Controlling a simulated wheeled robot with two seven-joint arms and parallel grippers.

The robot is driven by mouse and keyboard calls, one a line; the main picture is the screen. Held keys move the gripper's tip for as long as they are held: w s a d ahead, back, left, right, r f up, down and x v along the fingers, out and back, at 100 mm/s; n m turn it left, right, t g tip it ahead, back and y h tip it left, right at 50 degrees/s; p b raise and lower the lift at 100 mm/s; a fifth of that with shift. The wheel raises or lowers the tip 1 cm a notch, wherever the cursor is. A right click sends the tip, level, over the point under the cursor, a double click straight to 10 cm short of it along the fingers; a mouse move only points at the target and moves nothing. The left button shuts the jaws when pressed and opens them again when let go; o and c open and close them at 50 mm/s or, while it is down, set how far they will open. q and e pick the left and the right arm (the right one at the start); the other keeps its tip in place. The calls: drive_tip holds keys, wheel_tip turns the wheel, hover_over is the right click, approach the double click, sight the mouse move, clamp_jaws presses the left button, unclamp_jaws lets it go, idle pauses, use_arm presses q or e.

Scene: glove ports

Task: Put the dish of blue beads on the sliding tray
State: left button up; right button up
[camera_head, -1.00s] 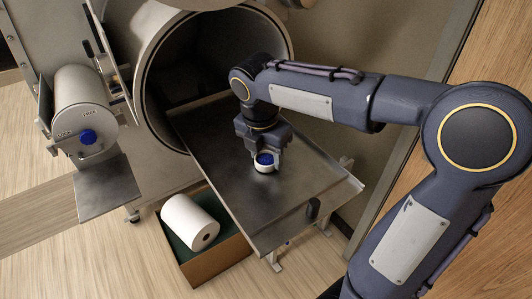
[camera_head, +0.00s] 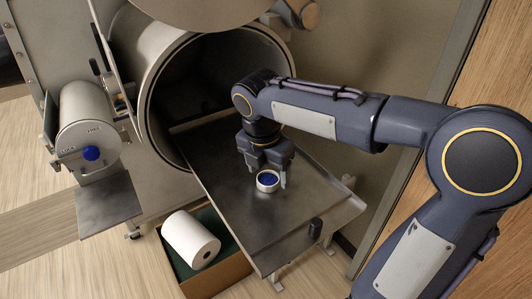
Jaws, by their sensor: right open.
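The small white dish of blue beads (camera_head: 267,181) sits on the metal sliding tray (camera_head: 264,227), near the middle of its width. The tray sticks out of the large round port. My right gripper (camera_head: 268,176) is just above and behind the dish, pointing down, with its jaws spread apart. One finger shows at the dish's right side, and the dish is not clasped. My left gripper is not in view.
The round chamber opening (camera_head: 215,75) is open behind the tray. A white paper roll (camera_head: 191,240) lies in a box (camera_head: 222,275) below the tray's left edge.

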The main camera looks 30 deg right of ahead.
wheel_tip(320, 180, up, 11)
drive_tip(key=a, duration=0.1)
drive_tip(key=shift+s+a, duration=0.25)
drive_tip(key=shift+s, duration=0.15)
